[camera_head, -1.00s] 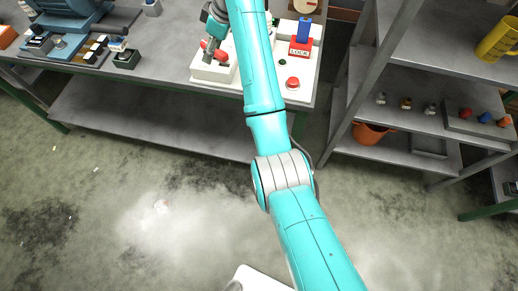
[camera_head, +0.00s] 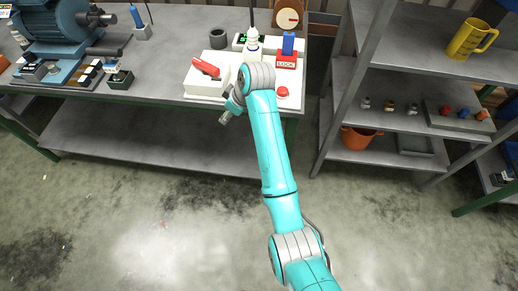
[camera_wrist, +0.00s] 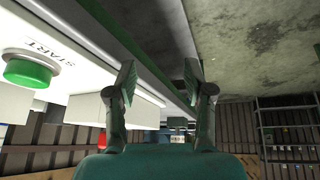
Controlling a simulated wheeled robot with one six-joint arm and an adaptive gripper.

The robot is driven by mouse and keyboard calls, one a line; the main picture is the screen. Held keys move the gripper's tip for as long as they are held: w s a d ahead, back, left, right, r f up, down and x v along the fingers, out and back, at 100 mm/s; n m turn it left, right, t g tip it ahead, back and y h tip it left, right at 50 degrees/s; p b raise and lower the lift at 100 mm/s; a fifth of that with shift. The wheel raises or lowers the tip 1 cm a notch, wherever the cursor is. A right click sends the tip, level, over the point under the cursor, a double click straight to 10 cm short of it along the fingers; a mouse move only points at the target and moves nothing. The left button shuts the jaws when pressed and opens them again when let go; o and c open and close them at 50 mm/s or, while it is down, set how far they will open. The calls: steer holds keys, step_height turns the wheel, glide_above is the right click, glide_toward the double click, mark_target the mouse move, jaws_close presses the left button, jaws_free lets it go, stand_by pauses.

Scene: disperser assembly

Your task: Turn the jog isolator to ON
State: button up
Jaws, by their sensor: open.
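A white box (camera_head: 196,85) near the table's front edge bears a red lever handle (camera_head: 206,67), which lies slanted down to the right. I take it for the jog isolator; no ON or OFF mark is readable. My gripper (camera_head: 226,112) is in front of the table edge, to the lower right of the handle and apart from it. In the wrist view my gripper (camera_wrist: 160,78) has its two fingers apart with nothing between them. A green START button (camera_wrist: 28,70) on a white panel shows at the left there.
A red LOCK block (camera_head: 286,62) with a blue top and a red button (camera_head: 282,92) are right of my wrist. A blue machine (camera_head: 55,35) stands at the left. The shelf (camera_head: 400,122) is at the right. The floor (camera_head: 150,215) in front is mostly clear.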

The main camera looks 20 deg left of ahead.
steer(key=s+d+f+m+t, duration=0.2)
steer(key=d+f+m, duration=0.1)
steer(key=d+f, duration=0.8)
steer(key=shift+f+t, duration=0.3)
steer(key=shift+f, duration=0.3)
steer(key=shift+s, duration=0.1)
